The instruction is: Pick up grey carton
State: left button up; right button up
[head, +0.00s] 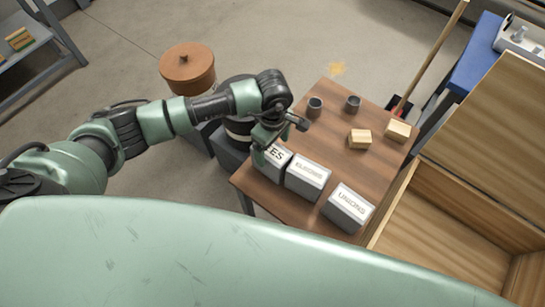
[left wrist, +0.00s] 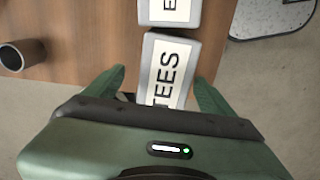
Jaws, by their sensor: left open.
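Three grey cartons with white labels stand in a row along the near edge of the wooden table. The left one, the "TEES" carton (head: 277,166), is partly hidden by my left gripper (head: 268,146). The "ELBOWS" carton (head: 307,177) is in the middle and the "UNIONS" carton (head: 347,207) on the right. My right gripper is out of view.
The table (head: 335,140) also holds two dark cups (head: 315,107) (head: 352,104) and two small wooden blocks (head: 360,139) (head: 397,130). A large open wooden crate (head: 440,235) stands at right. A lidded brown pot (head: 187,68) is behind my left arm.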

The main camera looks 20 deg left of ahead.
pick_arm(q)
jog(key=shift+s+f, duration=0.2)
jog(key=shift+f, duration=0.25)
jog(key=shift+s+f+p, duration=0.1)
jog(key=shift+f+p, duration=0.4)
jog(key=shift+f, duration=1.9)
jog(key=shift+a, duration=0.1)
grip_shut()
